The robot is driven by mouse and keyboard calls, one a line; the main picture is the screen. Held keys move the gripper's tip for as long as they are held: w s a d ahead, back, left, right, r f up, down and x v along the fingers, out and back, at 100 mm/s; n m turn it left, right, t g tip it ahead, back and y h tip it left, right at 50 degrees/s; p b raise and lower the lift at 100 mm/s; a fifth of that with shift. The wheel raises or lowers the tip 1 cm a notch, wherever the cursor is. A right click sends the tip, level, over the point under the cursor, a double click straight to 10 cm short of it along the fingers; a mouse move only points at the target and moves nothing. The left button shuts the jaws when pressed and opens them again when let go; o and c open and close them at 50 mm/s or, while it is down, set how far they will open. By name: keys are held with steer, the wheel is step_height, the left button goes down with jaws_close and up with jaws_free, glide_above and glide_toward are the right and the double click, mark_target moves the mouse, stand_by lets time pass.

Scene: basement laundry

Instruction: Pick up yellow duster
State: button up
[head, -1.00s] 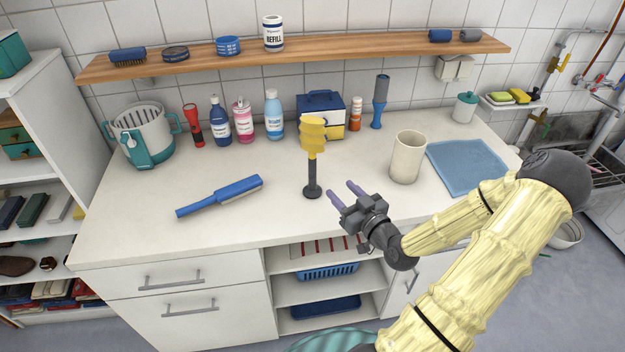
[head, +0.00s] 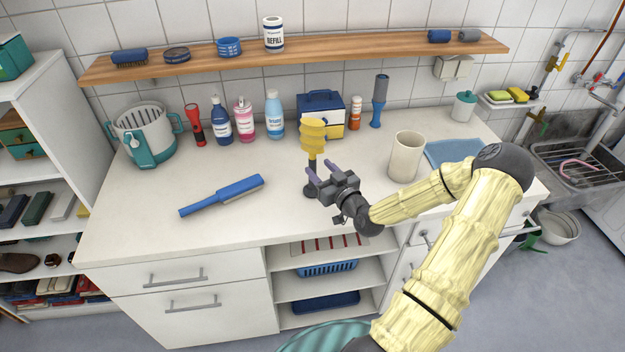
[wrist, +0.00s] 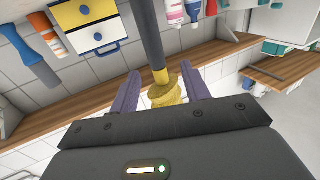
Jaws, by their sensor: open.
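The yellow duster (head: 313,136) stands upright on the counter, with a yellow ribbed head above a dark handle and base. My gripper (head: 318,167) is open and empty in front of it, close to its lower part, and partly hides the handle. In the wrist view, which is upside down, the duster (wrist: 165,92) appears between the two purple fingers of my gripper (wrist: 160,72), with room on both sides. I cannot tell how far past the fingertips it stands. Neither finger visibly touches it.
A beige cup (head: 406,156) stands to the right on the white counter (head: 255,222). A blue brush (head: 222,195) lies to the left. Behind are several bottles, a blue-and-white box (head: 321,115) and a blue-handled tool (head: 379,100). A wooden shelf (head: 350,50) runs above.

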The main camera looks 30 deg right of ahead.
mark_target(315, 162)
steer(key=w+p, duration=0.2)
steer(key=w, duration=0.2)
steer(key=shift+w, duration=0.2)
steer(key=shift+w+a, duration=0.1)
steer(key=shift+w, duration=0.25)
jaws_close()
